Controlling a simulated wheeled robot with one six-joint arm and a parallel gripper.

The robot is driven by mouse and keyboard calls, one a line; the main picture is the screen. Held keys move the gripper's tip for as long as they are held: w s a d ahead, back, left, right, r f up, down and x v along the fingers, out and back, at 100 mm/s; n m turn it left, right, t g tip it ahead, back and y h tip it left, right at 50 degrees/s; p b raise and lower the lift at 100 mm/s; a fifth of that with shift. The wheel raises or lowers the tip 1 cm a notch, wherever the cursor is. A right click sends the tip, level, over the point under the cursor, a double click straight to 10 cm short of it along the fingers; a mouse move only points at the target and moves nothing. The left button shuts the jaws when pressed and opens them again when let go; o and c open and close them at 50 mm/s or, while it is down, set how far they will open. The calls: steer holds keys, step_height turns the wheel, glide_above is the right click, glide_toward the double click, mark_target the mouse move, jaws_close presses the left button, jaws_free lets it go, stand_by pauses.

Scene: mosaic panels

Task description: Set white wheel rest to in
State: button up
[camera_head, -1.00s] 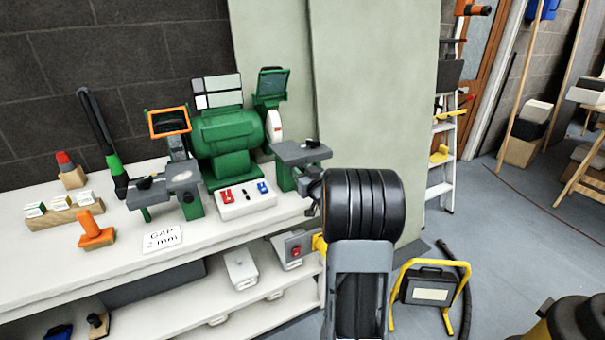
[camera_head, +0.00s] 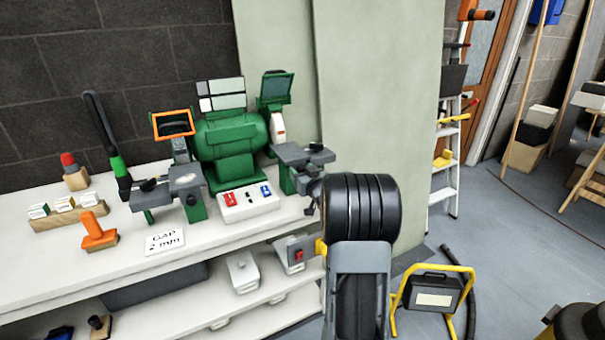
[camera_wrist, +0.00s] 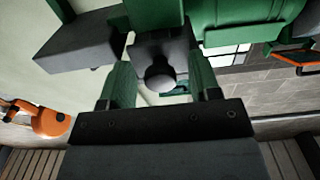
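The green bench grinder (camera_head: 228,140) stands on the white bench. Its white wheel (camera_head: 278,126) is on the right side, under a green shield. I cannot tell the exact gap between rest and wheel. In the wrist view, my gripper (camera_wrist: 160,70) has two green fingers apart, with a dark block and round knob (camera_wrist: 160,78) between them. I cannot tell whether the fingers touch it. In the head view my arm hides the gripper.
The other grey rest (camera_head: 170,187) is at the grinder's left. A switch box (camera_head: 248,203) and a "GAP 2 mm" card (camera_head: 165,241) lie in front. An orange-handled tool (camera_head: 98,232) is farther left. A yellow-framed lamp (camera_head: 434,298) stands on the floor at right.

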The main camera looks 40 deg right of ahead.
steer(key=s+a, duration=0.1)
steer(key=s, duration=1.2)
steer(key=shift+s+a, duration=0.4)
